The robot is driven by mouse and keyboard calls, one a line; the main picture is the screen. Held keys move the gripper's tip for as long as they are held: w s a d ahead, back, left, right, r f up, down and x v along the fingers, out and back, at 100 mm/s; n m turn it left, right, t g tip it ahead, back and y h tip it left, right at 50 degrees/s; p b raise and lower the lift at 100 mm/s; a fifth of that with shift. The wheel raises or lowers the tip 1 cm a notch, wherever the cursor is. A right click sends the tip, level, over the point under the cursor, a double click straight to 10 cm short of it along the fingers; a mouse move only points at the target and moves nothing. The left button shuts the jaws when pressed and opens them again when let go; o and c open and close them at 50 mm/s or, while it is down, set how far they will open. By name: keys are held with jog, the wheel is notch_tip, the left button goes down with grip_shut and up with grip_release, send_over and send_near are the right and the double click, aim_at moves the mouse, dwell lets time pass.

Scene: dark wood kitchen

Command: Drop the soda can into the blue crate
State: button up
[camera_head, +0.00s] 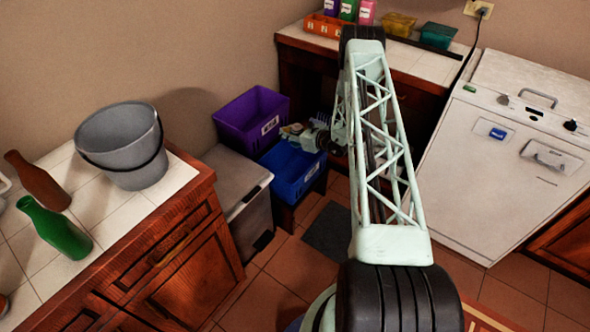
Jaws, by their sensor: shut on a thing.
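The blue crate (292,178) stands low in the corner, with a white label on its front right side. My arm reaches forward and down to the left, and my gripper (290,131) is over the blue crate's back left part. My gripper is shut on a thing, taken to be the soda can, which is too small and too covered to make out. Much of the crate's inside is hidden by my wrist.
The left counter holds a grey bucket (122,150), a green bottle (52,232) and a brown bottle (38,182). A white dishwasher (500,180) stands at the right.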

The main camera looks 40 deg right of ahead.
jog(key=shift+f+b, duration=0.9)
jog(key=shift+f, duration=1.6)
jog(key=o, duration=1.2)
jog(key=shift+s, duration=0.15)
jog(key=shift+v, duration=5.8)
jog(key=shift+r, duration=0.1)
